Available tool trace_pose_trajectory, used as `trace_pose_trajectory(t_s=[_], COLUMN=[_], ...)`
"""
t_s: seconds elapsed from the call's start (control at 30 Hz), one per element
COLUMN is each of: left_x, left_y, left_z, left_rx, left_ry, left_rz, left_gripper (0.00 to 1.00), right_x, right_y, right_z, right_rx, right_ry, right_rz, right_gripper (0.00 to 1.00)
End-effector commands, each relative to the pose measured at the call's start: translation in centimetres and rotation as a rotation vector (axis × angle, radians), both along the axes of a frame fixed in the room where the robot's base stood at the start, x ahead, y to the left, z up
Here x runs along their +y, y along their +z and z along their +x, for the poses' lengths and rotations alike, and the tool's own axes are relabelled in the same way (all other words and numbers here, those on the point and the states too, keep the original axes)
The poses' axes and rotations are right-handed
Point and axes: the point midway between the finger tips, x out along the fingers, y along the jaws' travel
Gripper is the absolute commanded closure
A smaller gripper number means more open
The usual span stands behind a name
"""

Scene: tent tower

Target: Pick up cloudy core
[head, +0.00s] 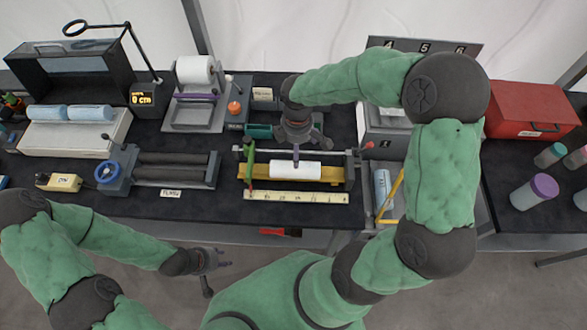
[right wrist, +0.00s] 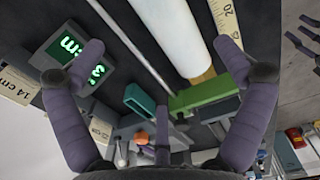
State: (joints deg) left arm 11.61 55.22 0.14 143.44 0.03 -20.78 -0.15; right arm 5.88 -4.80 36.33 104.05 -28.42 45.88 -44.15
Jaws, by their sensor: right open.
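A white cylindrical core (head: 295,170) lies across a yellow cradle (head: 255,172) in the middle of the table. Two pale blue, hazy-looking cores (head: 68,112) lie in the white tray at the left. A light blue cylinder (head: 382,187) stands or lies in a grey holder right of the cradle. My right gripper (head: 298,148) is open and empty just above and behind the white core. In the right wrist view, the core (right wrist: 172,35) is at the top, beyond the spread fingers. My left gripper (head: 215,262) is open and empty in front of the table.
A measuring strip (head: 297,197) runs along the cradle's front, with a green upright (head: 250,160) at its left. A roller stand (head: 172,168) is further left. A paper-roll stand (head: 195,100) is behind.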

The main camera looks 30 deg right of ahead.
Motion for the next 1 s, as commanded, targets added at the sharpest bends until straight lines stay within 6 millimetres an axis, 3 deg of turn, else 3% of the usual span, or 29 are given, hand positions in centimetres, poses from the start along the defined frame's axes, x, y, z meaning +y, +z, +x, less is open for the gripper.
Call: trace_pose_trajectory(t_s=[0.2, 0.53, 0.8, 1.0], left_x=[0.0, 0.0, 0.0, 0.0], left_y=[-0.6, -1.0, -1.8, -1.9], left_z=[0.0, 0.0, 0.0, 0.0], left_rx=[0.0, 0.0, 0.0, 0.0], left_ry=[0.0, 0.0, 0.0, 0.0], left_rz=[0.0, 0.0, 0.0, 0.0], left_gripper=[0.6, 0.6, 0.6, 0.6], right_x=[0.0, 0.2, 0.6, 0.6], right_y=[-3.3, -5.2, -8.9, -9.4], right_z=[-0.1, -0.1, -0.4, -0.3], right_rx=[0.003, 0.002, 0.003, 0.001], right_ry=[-0.001, 0.0, 0.0, -0.001], right_rz=[0.001, 0.001, 0.001, 0.002], right_gripper=[0.0, 0.0, 0.0, 0.0])
